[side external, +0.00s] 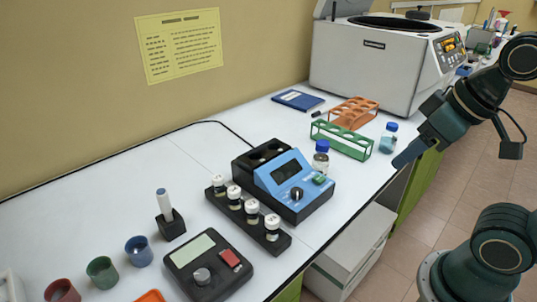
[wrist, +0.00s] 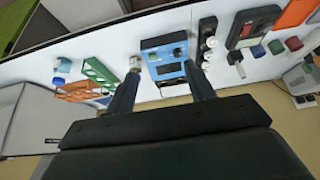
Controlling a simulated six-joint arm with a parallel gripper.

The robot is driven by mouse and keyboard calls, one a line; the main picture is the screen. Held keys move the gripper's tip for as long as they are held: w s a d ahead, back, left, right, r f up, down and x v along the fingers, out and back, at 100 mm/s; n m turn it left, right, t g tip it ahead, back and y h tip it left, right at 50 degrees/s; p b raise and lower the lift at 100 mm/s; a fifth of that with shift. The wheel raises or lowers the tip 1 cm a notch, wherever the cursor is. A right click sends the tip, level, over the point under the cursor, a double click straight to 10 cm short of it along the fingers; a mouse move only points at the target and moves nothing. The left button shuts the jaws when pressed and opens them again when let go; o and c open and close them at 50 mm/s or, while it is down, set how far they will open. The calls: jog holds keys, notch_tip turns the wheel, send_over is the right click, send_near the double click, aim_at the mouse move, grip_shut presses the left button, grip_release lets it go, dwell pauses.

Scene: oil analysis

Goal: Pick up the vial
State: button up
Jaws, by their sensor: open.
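Several small vials with white caps (side external: 252,210) stand in a row in a black rack (side external: 272,240); their caps also show in the wrist view (wrist: 210,43). A clear vial with a blue cap (side external: 321,158) stands beside the blue instrument (side external: 285,180). Another blue-capped vial (side external: 388,138) stands near the table edge, by the green rack; it shows at the left in the wrist view (wrist: 59,70). My gripper (side external: 403,158) is at the right, above the table edge, apart from all vials. In the wrist view its two fingers (wrist: 161,71) are spread and empty.
A green rack (side external: 341,141) and an orange rack (side external: 354,108) stand before a large white centrifuge (side external: 365,65). A black balance-like device (side external: 208,262), coloured cups (side external: 138,250) and a pen-like stick in a black stand (side external: 171,228) are at the left. The table's back left is clear.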

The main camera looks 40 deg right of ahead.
jog(key=w+a+r+n+g, duration=0.15)
jog(key=w+r+n, duration=0.3)
jog(key=w, duration=0.45)
jog(key=n+g, duration=0.4)
jog(key=n, duration=1)
send_over(217, 177)
notch_tip(217, 177, down, 11)
jog(key=shift+s+f+m, duration=0.1)
jog(key=shift+m, duration=0.15)
jog(key=shift+f, duration=4.3)
